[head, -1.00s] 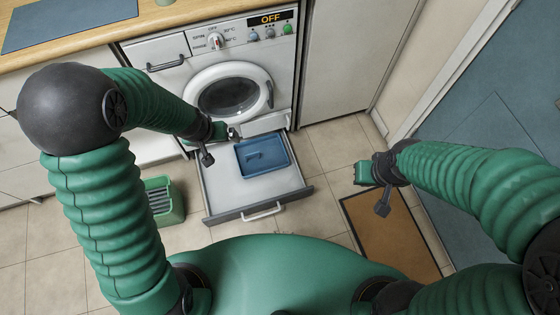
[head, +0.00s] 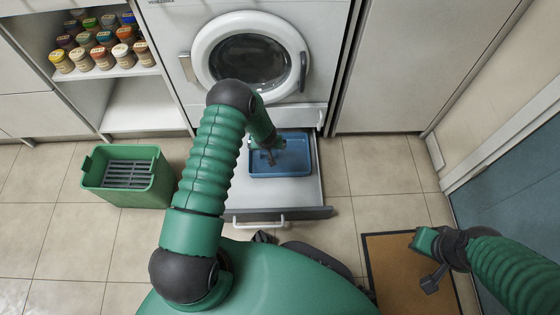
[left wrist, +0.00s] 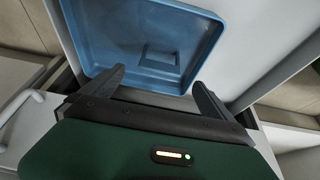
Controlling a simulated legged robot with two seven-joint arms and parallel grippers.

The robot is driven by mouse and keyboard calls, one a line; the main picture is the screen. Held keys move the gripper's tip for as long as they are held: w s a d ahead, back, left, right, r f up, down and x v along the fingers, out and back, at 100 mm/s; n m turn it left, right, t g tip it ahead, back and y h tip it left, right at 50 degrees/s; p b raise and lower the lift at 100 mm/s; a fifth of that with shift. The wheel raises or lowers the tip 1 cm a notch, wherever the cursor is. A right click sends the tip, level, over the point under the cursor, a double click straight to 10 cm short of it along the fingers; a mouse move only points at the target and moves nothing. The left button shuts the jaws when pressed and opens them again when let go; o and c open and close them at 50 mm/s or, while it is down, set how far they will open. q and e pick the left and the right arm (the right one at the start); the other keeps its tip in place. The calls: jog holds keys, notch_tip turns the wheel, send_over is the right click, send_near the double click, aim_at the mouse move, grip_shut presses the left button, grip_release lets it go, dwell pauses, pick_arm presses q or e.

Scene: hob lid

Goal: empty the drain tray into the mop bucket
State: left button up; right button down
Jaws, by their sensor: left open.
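The blue drain tray (head: 303,169) lies flat in the pulled-out drawer under the washing machine. A small square shape shows on its floor in the left wrist view (left wrist: 165,52); I cannot tell whether it holds liquid. The green mop bucket (head: 162,184), with a grey slatted grid, stands on the floor to the left. My right gripper (head: 430,266) is away at the right, above the doormat.
The drawer (head: 290,213) sticks out with a handle at its front. The washing machine (head: 318,20) stands behind it. Spice jars fill an open shelf (head: 125,70) at upper left. The brown doormat (head: 392,270) lies at lower right. Tiled floor is clear between bucket and drawer.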

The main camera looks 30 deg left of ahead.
pick_arm(q)
jog(key=b+x, duration=0.1)
jog(key=x, duration=0.1)
jog(key=b+x, duration=0.4)
jog(key=x, duration=0.1)
jog(key=shift+s+d+f, duration=0.25)
jog(key=shift+s+d, duration=0.05)
jog(key=shift+w+a+f, duration=0.25)
jog(key=shift+w+f, duration=0.05)
jog(key=shift+f, duration=0.2)
pick_arm(e)
jog(key=x, duration=0.2)
jog(key=s+x, duration=0.1)
jog(key=x, duration=0.2)
jog(key=shift+f, duration=0.45)
pick_arm(q)
jog(key=shift+r, duration=0.1)
jog(key=c, duration=1.7)
